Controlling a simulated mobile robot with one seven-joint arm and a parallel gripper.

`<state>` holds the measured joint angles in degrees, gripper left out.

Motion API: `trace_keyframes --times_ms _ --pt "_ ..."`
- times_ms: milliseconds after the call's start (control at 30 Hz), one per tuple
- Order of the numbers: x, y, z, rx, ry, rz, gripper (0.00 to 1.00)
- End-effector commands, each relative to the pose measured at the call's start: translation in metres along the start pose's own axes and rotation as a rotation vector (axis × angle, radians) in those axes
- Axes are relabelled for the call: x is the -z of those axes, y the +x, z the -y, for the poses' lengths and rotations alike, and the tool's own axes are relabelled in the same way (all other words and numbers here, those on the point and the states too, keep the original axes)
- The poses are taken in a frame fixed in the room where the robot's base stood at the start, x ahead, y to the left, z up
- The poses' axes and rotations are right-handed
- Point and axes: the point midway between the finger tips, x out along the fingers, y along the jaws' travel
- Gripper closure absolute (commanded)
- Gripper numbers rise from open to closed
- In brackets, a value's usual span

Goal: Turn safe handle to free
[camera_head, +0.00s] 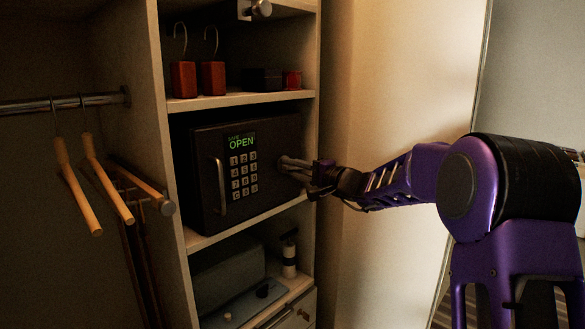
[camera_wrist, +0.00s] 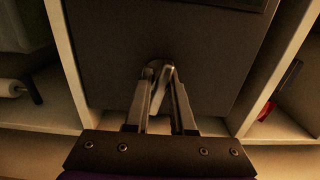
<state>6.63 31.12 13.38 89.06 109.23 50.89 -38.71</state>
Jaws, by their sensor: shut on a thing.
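The dark safe (camera_head: 200,205) sits on the middle shelf of the open cabinet, its door looking closed. Its green display (camera_head: 241,141) reads OPEN above a keypad (camera_head: 243,173). A vertical silver pull bar (camera_head: 221,187) is on the left of the door. My gripper (camera_head: 302,167) reaches in from the right to the door's right side. In the wrist view my gripper (camera_wrist: 160,72) is shut on the metal safe handle (camera_wrist: 159,90), which stands out from the dark door (camera_wrist: 110,60). The fingers hide part of the handle, so its exact angle is hard to tell.
The cabinet's right side wall (camera_head: 312,60) stands close to my gripper. Red and dark items (camera_head: 213,78) are on the shelf above. A grey case (camera_head: 228,270) and small items are below. Wooden hangers (camera_head: 78,185) hang at left.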

Motion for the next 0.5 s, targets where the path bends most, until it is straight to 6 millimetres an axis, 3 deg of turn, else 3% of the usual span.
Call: trace_keyframes --times_ms 267,500 --pt "0.0068 -0.0032 0.0010 0.002 0.094 -0.015 1.00" --pt "0.0083 -0.0040 0.0011 0.003 0.282 -0.018 1.00"
